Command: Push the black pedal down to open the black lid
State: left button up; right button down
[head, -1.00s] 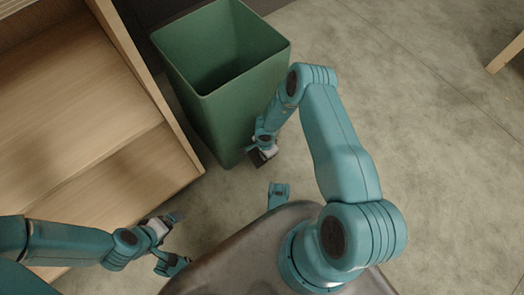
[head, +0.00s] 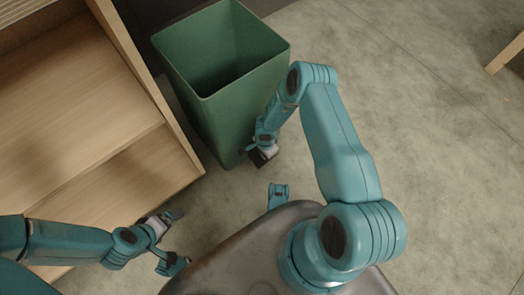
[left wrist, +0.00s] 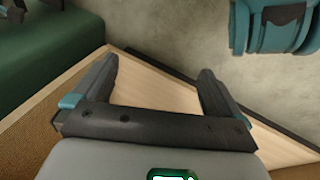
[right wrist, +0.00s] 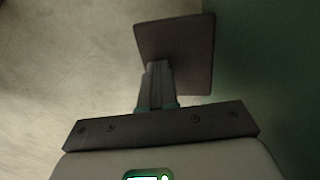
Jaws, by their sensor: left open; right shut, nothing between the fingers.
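The green bin (head: 222,100) stands open at top centre in the head view, with no lid across its mouth. I cannot make out the black lid for certain against the dark area behind the bin. The black pedal (right wrist: 178,45) is a dark square plate beside the bin's green wall in the right wrist view. My right gripper (right wrist: 157,68) is shut and empty, its fingertips over or against the pedal; contact is unclear. In the head view, my right gripper (head: 262,153) is low at the bin's near right side. My left gripper (head: 182,238) is open and empty, lower left.
A wooden shelf unit (head: 100,120) stands left of the bin, close to my left arm; its pale board also shows below my left fingers. The concrete floor (head: 430,120) to the right is clear. A wooden leg (head: 505,52) stands at the far right edge.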

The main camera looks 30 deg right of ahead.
notch_tip(320, 180, up, 6)
jog(key=p, duration=0.4)
jog(key=shift+r, duration=0.25)
pick_arm(q)
jog(key=s+d+r+g+p, duration=0.1)
jog(key=s+r+p, duration=0.1)
jog(key=s+r, duration=0.2)
notch_tip(320, 180, up, 3)
jog(key=shift+s+f+g, duration=0.15)
jog(key=shift+s+g, duration=0.1)
jog(key=shift+g, duration=0.15)
pick_arm(e)
notch_tip(320, 180, up, 2)
jog(key=shift+r, duration=0.2)
jog(key=s+a+r+n+y+p, duration=0.1)
jog(key=s+a+r+n+y, duration=0.3)
jog(key=s+a+r+n, duration=1.1)
pick_arm(q)
notch_tip(320, 180, up, 32)
jog(key=s+d+p, duration=0.1)
jog(key=p, duration=3.1)
jog(key=shift+m, duration=0.3)
pick_arm(e)
notch_tip(320, 180, up, 32)
jog(key=shift+w, duration=0.2)
jog(key=shift+d, duration=0.1)
